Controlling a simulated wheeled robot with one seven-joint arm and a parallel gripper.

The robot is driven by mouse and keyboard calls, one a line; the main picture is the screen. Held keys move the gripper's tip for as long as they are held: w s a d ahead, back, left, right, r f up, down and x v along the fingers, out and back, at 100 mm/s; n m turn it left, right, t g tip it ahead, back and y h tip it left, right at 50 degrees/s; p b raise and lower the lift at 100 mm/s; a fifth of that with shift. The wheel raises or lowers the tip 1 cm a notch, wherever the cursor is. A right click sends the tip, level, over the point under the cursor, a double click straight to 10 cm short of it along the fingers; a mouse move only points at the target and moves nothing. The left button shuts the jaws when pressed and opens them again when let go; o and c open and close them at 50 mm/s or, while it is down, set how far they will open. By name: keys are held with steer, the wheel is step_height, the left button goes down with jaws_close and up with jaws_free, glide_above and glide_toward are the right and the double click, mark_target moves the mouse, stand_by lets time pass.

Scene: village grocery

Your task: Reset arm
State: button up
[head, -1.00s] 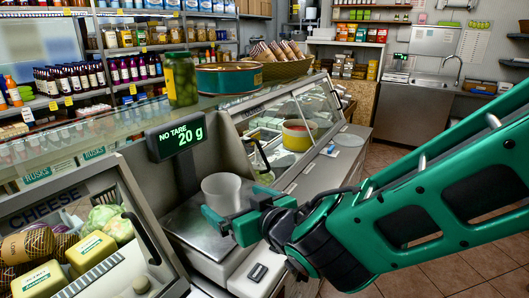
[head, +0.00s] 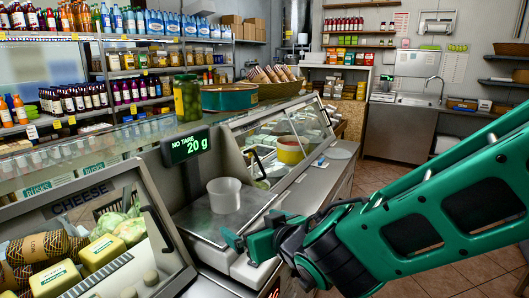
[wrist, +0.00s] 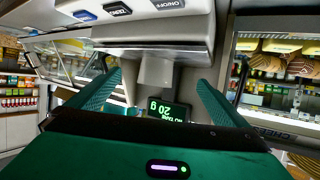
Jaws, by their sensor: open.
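My gripper (head: 232,241) is open and empty at the front edge of the scale (head: 196,222). A translucent white tub (head: 224,195) stands upright on the scale's plate, behind my gripper in the head view and apart from it. In the wrist view, which is upside down, the two green fingers of my gripper (wrist: 159,80) are spread wide. The tub (wrist: 155,72) shows beyond them, in the gap between the fingers. The scale's display (head: 188,146) reads NO TARE, 20 g.
A cheese case (head: 95,215) stands left of the scale, and a glass display case (head: 270,140) stands behind it to the right. A pickle jar (head: 187,98) and a blue-green tin (head: 229,97) stand on top. Open tiled floor (head: 380,175) lies to the right.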

steer(key=s+d+f+m+g+h, duration=0.1)
steer(key=d+f+m+g+h, duration=0.2)
steer(key=d, duration=1.2)
steer(key=d+f+m+g+h, duration=0.1)
steer(key=d+m+h, duration=0.3)
steer(key=d, duration=1.1)
steer(key=s+d+m+g+h, duration=0.25)
steer(key=s+d+g, duration=0.25)
steer(key=s+d, duration=0.75)
steer(key=s+d+m+g+y, duration=0.1)
steer(key=s+m+g+y, duration=0.2)
steer(key=s, duration=0.9)
steer(key=shift+s, duration=0.4)
steer(key=shift+d, duration=0.1)
steer(key=shift+w+f, duration=0.2)
steer(key=shift+w, duration=0.45)
